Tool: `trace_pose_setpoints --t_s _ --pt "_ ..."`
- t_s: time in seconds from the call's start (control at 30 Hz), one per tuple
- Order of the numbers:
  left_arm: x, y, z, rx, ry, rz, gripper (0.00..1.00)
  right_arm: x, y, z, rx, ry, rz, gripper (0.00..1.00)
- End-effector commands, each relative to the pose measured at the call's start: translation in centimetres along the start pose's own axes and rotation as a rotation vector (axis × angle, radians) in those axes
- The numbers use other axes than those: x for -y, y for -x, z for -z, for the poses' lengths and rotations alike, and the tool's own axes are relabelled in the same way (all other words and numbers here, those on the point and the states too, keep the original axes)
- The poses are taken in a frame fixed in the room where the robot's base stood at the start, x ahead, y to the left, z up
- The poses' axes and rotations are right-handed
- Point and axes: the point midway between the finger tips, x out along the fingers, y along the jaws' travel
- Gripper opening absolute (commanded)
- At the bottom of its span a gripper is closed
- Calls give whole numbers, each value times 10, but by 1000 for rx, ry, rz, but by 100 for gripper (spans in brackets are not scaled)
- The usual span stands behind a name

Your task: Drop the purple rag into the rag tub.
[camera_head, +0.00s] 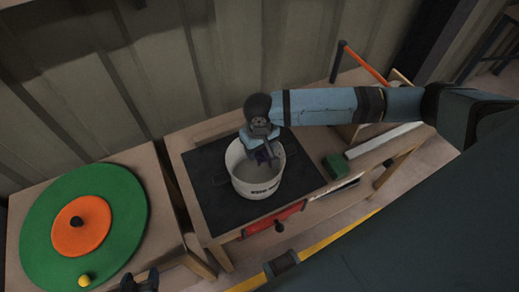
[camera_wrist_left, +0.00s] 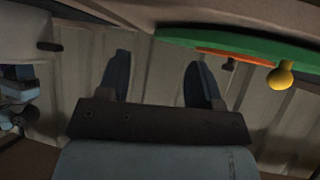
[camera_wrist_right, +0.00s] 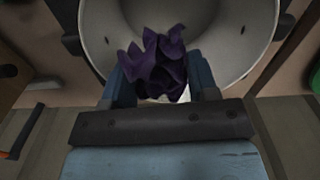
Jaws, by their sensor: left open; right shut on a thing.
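The purple rag (camera_wrist_right: 156,64) is crumpled between the fingers of my right gripper (camera_wrist_right: 160,85), which is shut on it. In the head view my right gripper (camera_head: 264,152) is over the mouth of the white rag tub (camera_head: 258,187), and a bit of the purple rag (camera_head: 263,156) shows below it. The tub's pale rim and inner wall (camera_wrist_right: 235,55) show around and behind the rag in the right wrist view. My left gripper (camera_wrist_left: 155,75) is open and empty, away from the tub; in the head view it shows at the bottom edge (camera_head: 140,282).
The tub stands on a dark mat (camera_head: 222,205) on a wooden bench. At left a green disc (camera_head: 130,205) carries an orange disc (camera_head: 82,225) and a yellow knob (camera_head: 85,281).

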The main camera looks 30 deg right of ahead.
Motion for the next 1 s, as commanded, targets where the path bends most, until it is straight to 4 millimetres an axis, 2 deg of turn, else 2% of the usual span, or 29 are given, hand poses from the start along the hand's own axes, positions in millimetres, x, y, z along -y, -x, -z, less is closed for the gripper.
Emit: trace_pose_setpoints --t_s 0.03,0.33,0.37,0.47,0.5,0.83,1.0 --pt "0 -4 -3 0 5 -1 59 0 -6 0 -1 0 0 32" --pt "-1 -2 6 -7 13 -1 59 0 -4 0 0 0 0 32" --pt "-1 -2 6 -7 13 -1 59 0 -4 0 0 0 0 56" --pt "-1 -3 5 -6 13 -1 59 0 -4 0 0 0 0 79" --pt "-1 -3 5 -5 13 -1 59 0 -4 0 0 0 0 84" --pt "-2 -3 4 -3 14 -1 59 0 0 0 -1 0 1 84" --pt "-2 -2 6 -5 12 -1 59 0 25 0 -2 0 2 84"
